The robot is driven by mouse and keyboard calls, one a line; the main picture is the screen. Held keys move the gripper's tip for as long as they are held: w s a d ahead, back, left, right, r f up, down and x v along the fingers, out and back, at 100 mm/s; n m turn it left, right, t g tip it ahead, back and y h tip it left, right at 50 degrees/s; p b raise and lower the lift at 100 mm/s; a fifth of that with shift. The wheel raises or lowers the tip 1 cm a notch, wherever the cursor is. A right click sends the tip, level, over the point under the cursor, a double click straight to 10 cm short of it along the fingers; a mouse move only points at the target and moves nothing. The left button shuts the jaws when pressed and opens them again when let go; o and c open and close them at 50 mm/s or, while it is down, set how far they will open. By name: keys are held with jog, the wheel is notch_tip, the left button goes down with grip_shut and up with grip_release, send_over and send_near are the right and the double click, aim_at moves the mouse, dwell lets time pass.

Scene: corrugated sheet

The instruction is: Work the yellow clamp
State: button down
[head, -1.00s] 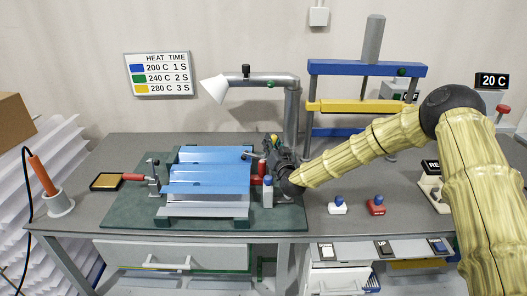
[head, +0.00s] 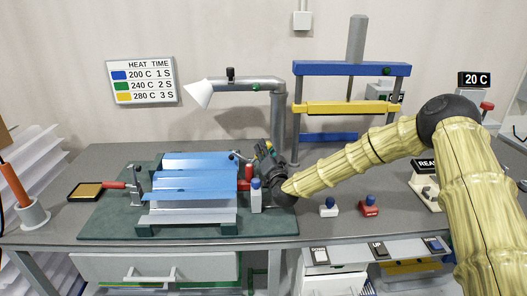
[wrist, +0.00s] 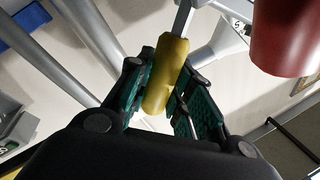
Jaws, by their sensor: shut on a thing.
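The yellow clamp handle (wrist: 165,75) is a yellow grip on a grey metal bar in the wrist view. My gripper (wrist: 163,95) has its green-padded fingers on both sides of this handle and is shut on it. In the head view my gripper (head: 266,158) is at the right end of the blue corrugated sheet (head: 190,185). Only a little of the yellow handle (head: 269,147) shows there. The clamp's base is mostly hidden behind my gripper and nearby parts.
A red cylinder (head: 248,172) and a blue-topped grey post (head: 256,197) stand close to my gripper. A red-handled clamp (head: 135,185) is at the sheet's left end. A lamp arm (head: 250,84) rises behind. A blue-and-yellow press (head: 350,108) stands at the back right.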

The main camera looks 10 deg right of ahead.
jog(key=c, duration=1.3)
grip_release()
jog(key=shift+o, duration=0.2)
notch_tip(320, 180, up, 10)
jog(key=shift+c, duration=0.2)
